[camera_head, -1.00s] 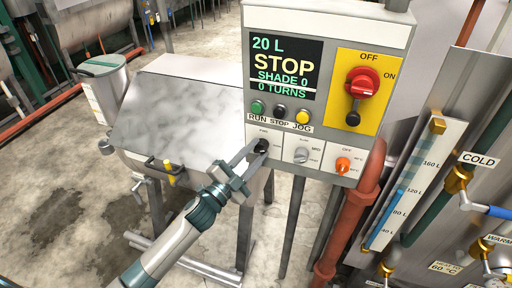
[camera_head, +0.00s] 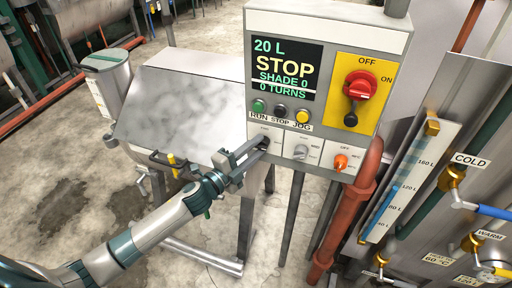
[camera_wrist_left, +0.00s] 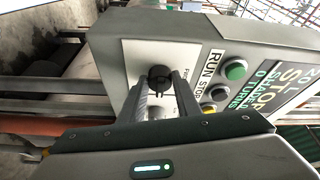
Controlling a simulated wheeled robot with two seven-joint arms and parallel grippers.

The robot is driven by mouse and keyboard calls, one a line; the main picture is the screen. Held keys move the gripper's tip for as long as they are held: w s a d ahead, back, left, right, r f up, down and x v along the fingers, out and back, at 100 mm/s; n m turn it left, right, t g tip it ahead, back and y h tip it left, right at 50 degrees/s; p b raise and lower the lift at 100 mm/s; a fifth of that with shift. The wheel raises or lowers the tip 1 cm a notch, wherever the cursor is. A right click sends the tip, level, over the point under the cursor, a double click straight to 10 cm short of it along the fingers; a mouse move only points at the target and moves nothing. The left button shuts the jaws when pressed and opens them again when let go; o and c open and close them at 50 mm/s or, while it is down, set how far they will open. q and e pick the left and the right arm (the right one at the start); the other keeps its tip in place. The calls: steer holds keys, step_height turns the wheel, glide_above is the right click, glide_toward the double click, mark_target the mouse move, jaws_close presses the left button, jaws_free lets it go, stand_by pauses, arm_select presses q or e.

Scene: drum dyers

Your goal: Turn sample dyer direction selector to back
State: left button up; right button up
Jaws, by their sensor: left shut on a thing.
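The direction selector is a small black knob (camera_wrist_left: 159,76) on a white plate at the lower left of the control panel (camera_head: 400,40). In the head view the knob (camera_head: 264,142) is partly hidden by my fingers. My left gripper (camera_head: 258,148) reaches it from the lower left. In the left wrist view the fingertips (camera_wrist_left: 160,80) lie on both sides of the knob, shut on it. The plate's lettering is too small to read for certain, and I cannot tell which way the knob points. My right gripper is not in view.
Green, black and yellow buttons (camera_head: 280,110) sit just above the knob. A grey selector (camera_head: 300,152) and an orange one (camera_head: 341,162) are to its right. A red main switch (camera_head: 360,85) is on yellow. A sloped metal cover (camera_head: 180,105) stands left, pipes (camera_head: 350,215) right.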

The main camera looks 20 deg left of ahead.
arm_select(q)
steer(key=o, duration=1.1)
steer(key=shift+s, duration=0.15)
steer(key=shift+b+v, duration=3.9)
steer(key=shift+v, duration=4.65)
steer(key=shift+f, duration=0.1)
